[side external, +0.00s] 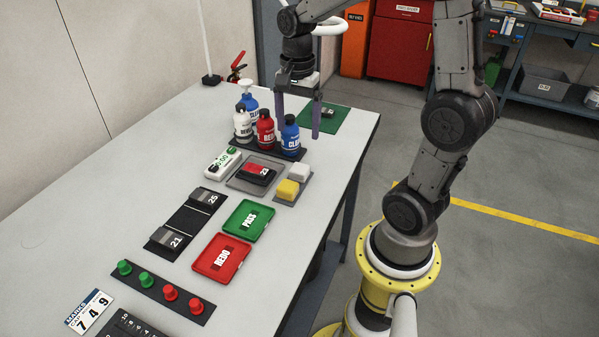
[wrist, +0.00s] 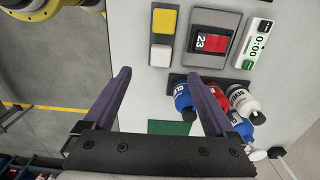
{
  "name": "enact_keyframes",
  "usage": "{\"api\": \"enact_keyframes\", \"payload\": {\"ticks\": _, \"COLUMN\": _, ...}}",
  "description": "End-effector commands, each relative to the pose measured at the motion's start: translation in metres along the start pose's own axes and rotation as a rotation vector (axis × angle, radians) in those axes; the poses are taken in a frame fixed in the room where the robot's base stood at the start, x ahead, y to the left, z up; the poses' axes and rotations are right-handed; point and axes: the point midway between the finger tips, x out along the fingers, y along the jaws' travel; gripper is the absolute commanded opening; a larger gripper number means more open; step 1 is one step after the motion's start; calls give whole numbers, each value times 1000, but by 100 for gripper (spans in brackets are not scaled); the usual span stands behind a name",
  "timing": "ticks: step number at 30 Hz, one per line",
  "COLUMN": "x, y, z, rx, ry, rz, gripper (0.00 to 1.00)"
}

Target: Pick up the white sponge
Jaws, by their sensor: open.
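In the wrist view the white sponge (wrist: 161,55) is near the top middle, below the yellow sponge (wrist: 164,21). My gripper (side external: 298,133) is open and empty, pointing down above the far end of the table, beyond the white sponge and close to the bottles. In the wrist view its two purple fingers (wrist: 160,77) are spread wide, with the white sponge ahead of them and not between them.
Red, blue and white bottles (side external: 265,129) stand on a dark tray close to my gripper. A grey pad with a red-labelled block (side external: 258,173) and a white timer (side external: 222,162) lie left of the sponges. Green (side external: 248,221) and red (side external: 221,259) trays lie nearer. The table's right edge is close.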

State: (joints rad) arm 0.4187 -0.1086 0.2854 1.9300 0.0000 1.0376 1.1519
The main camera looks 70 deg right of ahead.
Motion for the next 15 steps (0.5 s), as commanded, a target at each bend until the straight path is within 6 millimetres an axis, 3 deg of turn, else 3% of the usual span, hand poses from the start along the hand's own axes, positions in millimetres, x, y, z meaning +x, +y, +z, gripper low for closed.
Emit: {"api": "enact_keyframes", "payload": {"ticks": 15, "x": 78, "y": 1, "z": -1, "rx": 0, "ry": 0, "rz": 0, "gripper": 90}}
